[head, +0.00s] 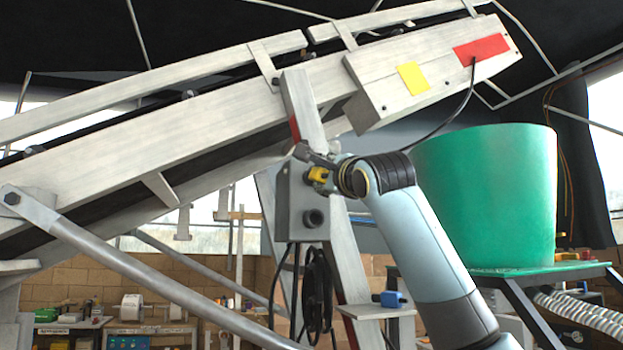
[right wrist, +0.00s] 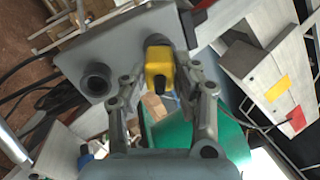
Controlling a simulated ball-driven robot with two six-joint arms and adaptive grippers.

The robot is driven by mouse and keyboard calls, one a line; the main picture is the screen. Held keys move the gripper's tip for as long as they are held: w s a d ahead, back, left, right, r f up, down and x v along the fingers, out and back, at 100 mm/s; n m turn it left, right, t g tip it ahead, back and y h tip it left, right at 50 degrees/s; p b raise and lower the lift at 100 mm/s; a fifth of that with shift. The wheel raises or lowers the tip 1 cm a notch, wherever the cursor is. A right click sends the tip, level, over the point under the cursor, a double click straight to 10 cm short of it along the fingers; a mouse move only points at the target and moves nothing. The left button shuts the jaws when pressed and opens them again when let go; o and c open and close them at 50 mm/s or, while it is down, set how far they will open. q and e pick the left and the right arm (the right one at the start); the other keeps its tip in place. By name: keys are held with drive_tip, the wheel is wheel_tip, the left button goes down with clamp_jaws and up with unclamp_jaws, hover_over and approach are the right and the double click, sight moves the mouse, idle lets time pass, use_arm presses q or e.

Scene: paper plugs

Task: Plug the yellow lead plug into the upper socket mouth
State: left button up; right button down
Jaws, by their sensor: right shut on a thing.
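The yellow lead plug (head: 318,174) is at the upper part of the grey socket box (head: 292,222) on the post. My right gripper (head: 328,168) is shut on it. In the right wrist view the plug (right wrist: 158,68) sits between the two fingers of my gripper (right wrist: 160,88). Its far end is at the upper socket mouth (right wrist: 187,30), whose dark ring shows partly behind it. I cannot tell how deep the plug sits. The lower socket mouth (head: 313,218) is empty and also shows in the wrist view (right wrist: 97,80). My left gripper is not in view.
A blue plug (head: 391,299) rests on a small shelf (head: 375,311) below the box. Black cable (head: 318,290) hangs in a coil under the box. A large green tub (head: 485,195) stands right of my arm. The sloping conveyor (head: 200,125) passes above.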

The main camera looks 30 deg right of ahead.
idle(0.5)
drive_tip(key=shift+b+v, duration=0.9)
drive_tip(key=shift+v, duration=1.25)
drive_tip(key=shift+d+f, duration=0.1)
drive_tip(key=shift+f, duration=0.1)
drive_tip(key=m+g+b, duration=0.2)
drive_tip(key=g+b, duration=0.1)
drive_tip(key=b, duration=0.4)
approach(325, 179)
drive_tip(key=r, duration=0.1)
drive_tip(key=shift+s+r+m, duration=0.1)
drive_tip(key=shift+r+m, duration=0.2)
drive_tip(key=shift+r, duration=0.25)
